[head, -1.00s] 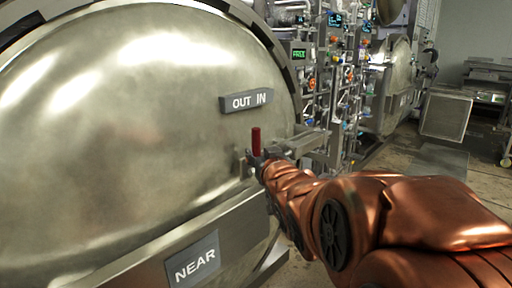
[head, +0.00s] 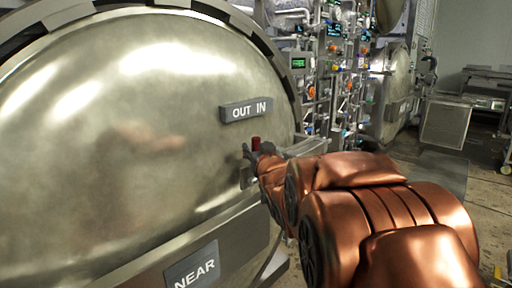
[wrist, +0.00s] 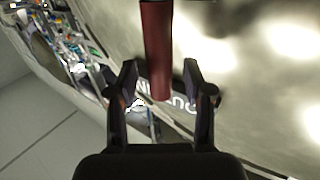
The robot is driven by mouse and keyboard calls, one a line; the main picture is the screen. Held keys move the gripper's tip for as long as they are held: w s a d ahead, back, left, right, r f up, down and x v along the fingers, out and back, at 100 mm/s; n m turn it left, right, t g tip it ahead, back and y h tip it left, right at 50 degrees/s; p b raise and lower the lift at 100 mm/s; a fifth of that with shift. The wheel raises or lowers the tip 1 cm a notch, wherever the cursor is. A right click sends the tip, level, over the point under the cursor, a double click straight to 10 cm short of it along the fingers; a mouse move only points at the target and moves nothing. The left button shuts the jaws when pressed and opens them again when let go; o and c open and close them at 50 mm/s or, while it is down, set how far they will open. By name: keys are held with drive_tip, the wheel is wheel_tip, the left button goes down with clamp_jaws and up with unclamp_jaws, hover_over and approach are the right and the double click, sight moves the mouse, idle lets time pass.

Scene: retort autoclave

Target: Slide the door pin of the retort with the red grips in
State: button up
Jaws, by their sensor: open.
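The retort door (head: 120,130) fills the left of the head view as a large domed metal face. Its pin has a red grip (head: 256,143) in front of the dome, below the "OUT IN" plate (head: 246,109). Only the grip's top shows above my gripper (head: 262,153). In the wrist view the red grip (wrist: 157,45) comes down from the top edge, its end between the two spread fingers of my gripper (wrist: 160,85). A gap shows on each side of it, so it is not clamped. The pin's shaft is mostly hidden by my gripper.
A "NEAR" plate (head: 192,272) is on the band below the dome. A rack of pipes, valves and displays (head: 330,80) stands right of the door. Another retort (head: 397,95) and a metal box (head: 446,122) are farther back, with open floor at right.

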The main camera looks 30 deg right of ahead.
drive_tip(key=shift+w+d, duration=0.2)
drive_tip(key=shift+w, duration=0.45)
drive_tip(key=shift+c, duration=0.5)
clamp_jaws()
